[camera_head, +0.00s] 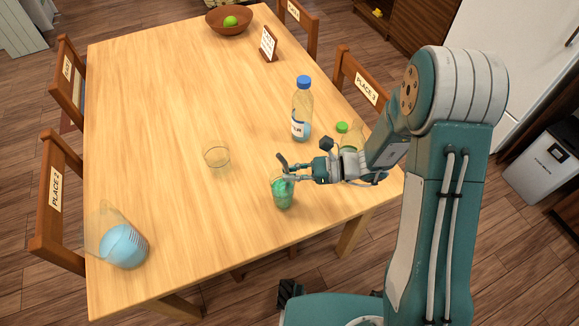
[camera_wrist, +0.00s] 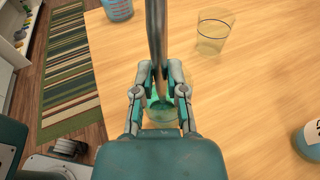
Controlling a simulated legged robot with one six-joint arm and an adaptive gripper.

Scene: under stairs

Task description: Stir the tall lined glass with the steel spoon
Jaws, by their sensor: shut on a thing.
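The tall glass (camera_head: 283,194) with green contents stands upright on the table, near its right front edge. My gripper (camera_head: 286,172) is at the glass's rim, shut on the steel spoon (camera_head: 282,160). The spoon's handle sticks up past the fingertips and its lower end goes down toward the glass. In the wrist view the spoon (camera_wrist: 157,40) rises between the fingers (camera_wrist: 160,82), and the glass (camera_wrist: 162,112) shows partly behind them. The spoon's bowl is hidden. I cannot make out lines on this glass.
An empty clear glass (camera_head: 217,157) stands left of my gripper. A jug with blue liquid (camera_head: 123,247) is at the front left. The table's middle (camera_head: 180,90) is clear.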

